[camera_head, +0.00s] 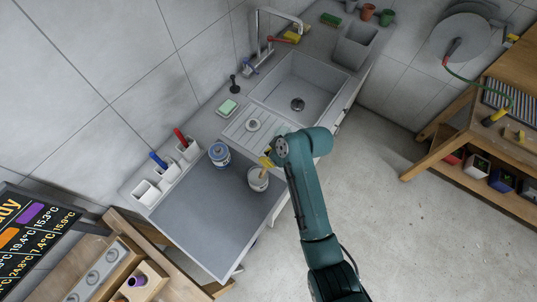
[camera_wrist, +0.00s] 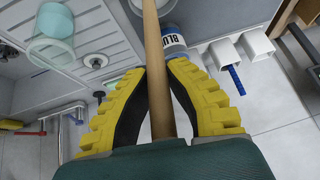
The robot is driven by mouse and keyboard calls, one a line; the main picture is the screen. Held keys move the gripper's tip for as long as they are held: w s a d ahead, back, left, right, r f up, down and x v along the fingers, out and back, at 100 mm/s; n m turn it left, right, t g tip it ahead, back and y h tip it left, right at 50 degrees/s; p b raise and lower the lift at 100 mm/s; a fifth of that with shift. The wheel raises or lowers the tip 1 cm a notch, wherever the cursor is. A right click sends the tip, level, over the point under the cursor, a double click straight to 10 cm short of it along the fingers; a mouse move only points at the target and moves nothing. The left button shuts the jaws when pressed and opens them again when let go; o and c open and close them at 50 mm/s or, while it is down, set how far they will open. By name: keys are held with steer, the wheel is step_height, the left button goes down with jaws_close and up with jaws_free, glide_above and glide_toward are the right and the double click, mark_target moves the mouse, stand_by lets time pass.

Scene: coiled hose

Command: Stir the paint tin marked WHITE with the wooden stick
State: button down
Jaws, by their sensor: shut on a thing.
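The wooden stick (camera_wrist: 158,80) stands between the yellow fingers of my gripper (camera_wrist: 155,105), which is shut on it. Its far end runs out of the wrist view at the top. In the head view my gripper (camera_head: 268,161) is right above a pale tin (camera_head: 258,185) near the worktop's front edge. The fingers partly cover the tin, and I cannot read its label or tell whether the stick is inside it. A second tin with a blue band (camera_head: 219,155) stands to the left. In the wrist view this tin (camera_wrist: 173,41) shows the letters "BLU".
The sink (camera_head: 298,90) with its tap (camera_head: 268,42) is beyond the ribbed drainer. White holders (camera_head: 146,193) with blue and red-handled tools line the wall side. A green-and-white sponge (camera_head: 228,107) lies near the drainer. The grey worktop (camera_head: 215,220) is clear at the front left.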

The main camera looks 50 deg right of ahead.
steer(key=shift+w+a+f+b, duration=0.1)
steer(key=shift+w+f+b, duration=0.1)
steer(key=shift+f+b, duration=0.6)
steer(key=shift+w+a+f+b, duration=0.15)
steer(key=shift+f+b, duration=0.3)
steer(key=shift+f, duration=0.8)
steer(key=shift+w+a+f+b, duration=0.1)
steer(key=shift+w+f+b, duration=0.1)
steer(key=shift+f+b, duration=0.6)
steer(key=shift+f, duration=0.2)
